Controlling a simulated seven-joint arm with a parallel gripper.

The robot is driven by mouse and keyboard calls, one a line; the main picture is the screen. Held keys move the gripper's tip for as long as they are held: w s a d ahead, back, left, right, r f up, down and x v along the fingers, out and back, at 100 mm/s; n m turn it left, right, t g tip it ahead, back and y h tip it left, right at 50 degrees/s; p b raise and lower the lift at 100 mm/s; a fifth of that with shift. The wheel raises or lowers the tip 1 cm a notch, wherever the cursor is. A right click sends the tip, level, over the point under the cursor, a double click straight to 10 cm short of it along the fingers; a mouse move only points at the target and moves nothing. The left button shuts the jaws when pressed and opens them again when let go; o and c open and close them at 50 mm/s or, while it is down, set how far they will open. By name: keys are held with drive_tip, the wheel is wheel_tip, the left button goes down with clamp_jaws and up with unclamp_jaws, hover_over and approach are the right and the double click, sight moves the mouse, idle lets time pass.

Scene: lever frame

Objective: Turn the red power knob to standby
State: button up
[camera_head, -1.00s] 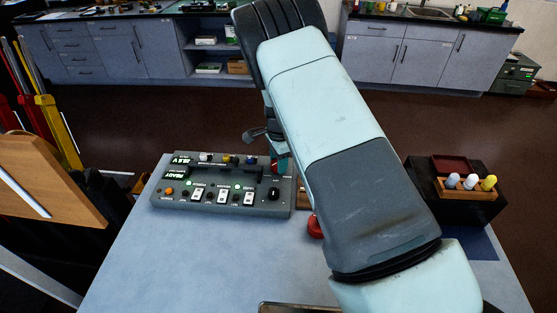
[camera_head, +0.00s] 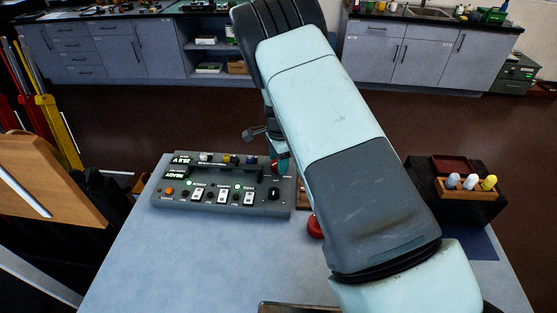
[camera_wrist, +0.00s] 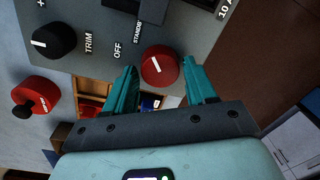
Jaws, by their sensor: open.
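The red power knob (camera_wrist: 160,66) is on the grey control panel (camera_wrist: 85,15) in the wrist view. Its white mark slants to the upper left, roughly toward the STANDBY label; the exact setting is hard to tell. The OFF label is to its left. My gripper (camera_wrist: 161,64) is open, its two teal fingers showing on either side of the knob in the picture. I cannot tell whether they touch it. In the head view the red knob (camera_head: 274,165) is partly seen at the panel's right end, beside a teal fingertip.
A black TRIM knob (camera_wrist: 54,40) is left of the power knob. A red button (camera_head: 314,227) stands on the table (camera_head: 200,260) right of the panel. A wooden rack (camera_head: 468,188) with several capped items is at the right. The table's front left is clear.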

wheel_tip(320, 180, up, 11)
drive_tip(key=shift+s+f, duration=0.2)
drive_tip(key=shift+s, duration=0.05)
drive_tip(key=shift+d, duration=0.15)
drive_tip(key=s+d+r+n+t+y, duration=0.1)
drive_tip(key=s+d+r+n, duration=0.3)
drive_tip(key=r, duration=0.7)
drive_tip(key=s+d+r+n+t+y, duration=0.1)
drive_tip(key=s+d+r, duration=0.3)
drive_tip(key=s+r, duration=0.5)
drive_tip(key=s+d+r+n+t, duration=0.1)
drive_tip(key=s+d+r+n, duration=0.1)
drive_tip(key=s, duration=0.5)
drive_tip(key=s+d+r+n+t+h, duration=0.1)
drive_tip(key=s+d+r+n, duration=0.2)
drive_tip(key=s, duration=0.3)
drive_tip(key=s+d+r+n+t+h, duration=0.1)
drive_tip(key=s+d+r+n, duration=0.1)
drive_tip(key=s, duration=0.5)
drive_tip(key=shift+s+d+r+n, duration=0.3)
drive_tip(key=shift+d+r, duration=0.4)
drive_tip(key=shift+r, duration=0.1)
